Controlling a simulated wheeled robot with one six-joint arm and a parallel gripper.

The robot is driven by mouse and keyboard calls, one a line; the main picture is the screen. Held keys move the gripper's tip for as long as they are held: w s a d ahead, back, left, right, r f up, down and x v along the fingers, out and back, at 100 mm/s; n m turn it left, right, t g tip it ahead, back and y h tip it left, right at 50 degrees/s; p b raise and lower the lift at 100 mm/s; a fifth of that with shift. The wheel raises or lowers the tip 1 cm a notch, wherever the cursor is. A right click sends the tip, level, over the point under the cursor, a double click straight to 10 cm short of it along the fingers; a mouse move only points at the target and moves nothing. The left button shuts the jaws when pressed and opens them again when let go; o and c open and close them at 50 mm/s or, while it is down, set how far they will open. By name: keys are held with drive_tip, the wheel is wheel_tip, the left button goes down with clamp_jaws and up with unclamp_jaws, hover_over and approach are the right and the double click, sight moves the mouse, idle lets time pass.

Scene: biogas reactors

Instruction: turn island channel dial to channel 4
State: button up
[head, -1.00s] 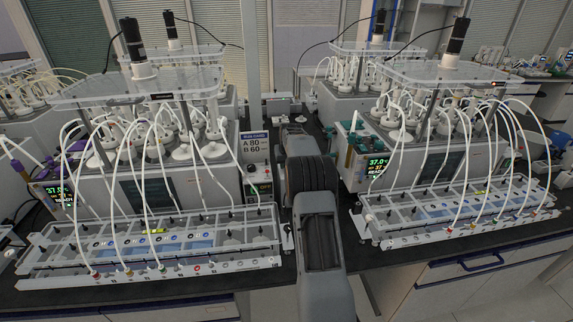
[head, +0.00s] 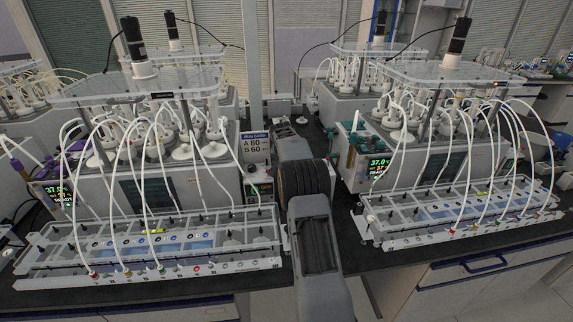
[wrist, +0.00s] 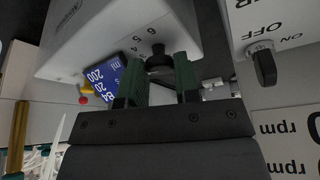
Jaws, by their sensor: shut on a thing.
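The channel dial (wrist: 158,58) is a small black knob on a white box (wrist: 115,40) in the wrist view. Printed numbers, among them 4, 5 and 6, run beside it and appear turned in the picture. My gripper (wrist: 159,66) has two green fingers, one on each side of the knob, and is shut on it. The fingers hide part of the knob, so I cannot tell which number it points to. In the head view my arm covers the gripper and the dial.
At right in the wrist view is a black ON/OFF switch (wrist: 263,66), with a panel marked rpm (wrist: 280,130) below. In the head view, tubed reactor racks (head: 150,245) and (head: 460,215) flank my arm.

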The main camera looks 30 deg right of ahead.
drive_tip(key=o, duration=0.6)
drive_tip(key=shift+o, duration=0.2)
drive_tip(key=n+y, duration=0.1)
drive_tip(key=n, duration=0.2)
drive_tip(key=n+t+y+p, duration=0.1)
drive_tip(key=n, duration=0.2)
drive_tip(key=shift+s+d+r+t, duration=0.1)
drive_tip(key=shift+s+d+t, duration=0.1)
drive_tip(key=shift+t, duration=0.1)
drive_tip(key=shift+r+n, duration=0.35)
drive_tip(key=shift+n, duration=0.05)
drive_tip(key=s+r+n+g, duration=0.1)
drive_tip(key=s+r+n, duration=0.1)
drive_tip(key=r+n, duration=0.4)
drive_tip(key=s+r+n+g+h+b, duration=0.1)
drive_tip(key=s+r+n, duration=0.2)
drive_tip(key=r+n, duration=0.4)
drive_tip(key=shift+s+r, duration=0.3)
drive_tip(key=shift+r, duration=0.3)
